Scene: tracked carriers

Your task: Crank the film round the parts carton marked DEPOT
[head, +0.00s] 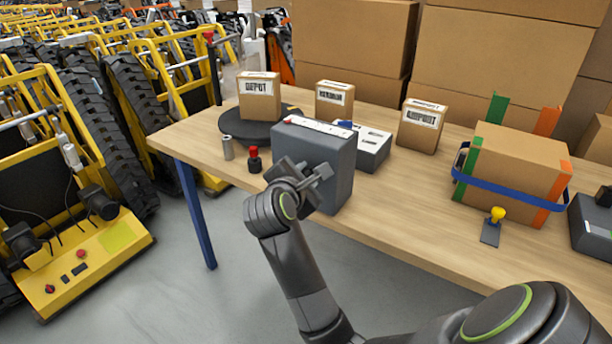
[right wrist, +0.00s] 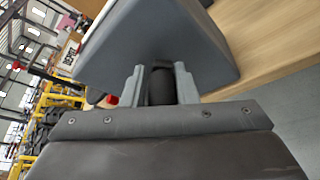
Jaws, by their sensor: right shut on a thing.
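The carton marked DEPOT (head: 259,103) stands upright on a round black turntable (head: 236,127) at the table's far left. No film is visible on it. A grey machine housing (head: 330,146) stands in front of the turntable at the table's near edge. My right gripper (head: 316,177) is at the near face of this housing. In the right wrist view its two fingers are closed around a dark round crank handle (right wrist: 161,86), in front of the grey housing (right wrist: 150,45). The gripper hides most of the crank in the head view. My left gripper is not in view.
Two more labelled cartons (head: 334,101) (head: 421,128) stand behind a grey box (head: 372,148). A red-topped black object (head: 254,160) and a grey cylinder (head: 228,148) stand left of the housing. A strapped carton (head: 515,168) is at right. Yellow tracked carriers (head: 90,255) fill the left floor.

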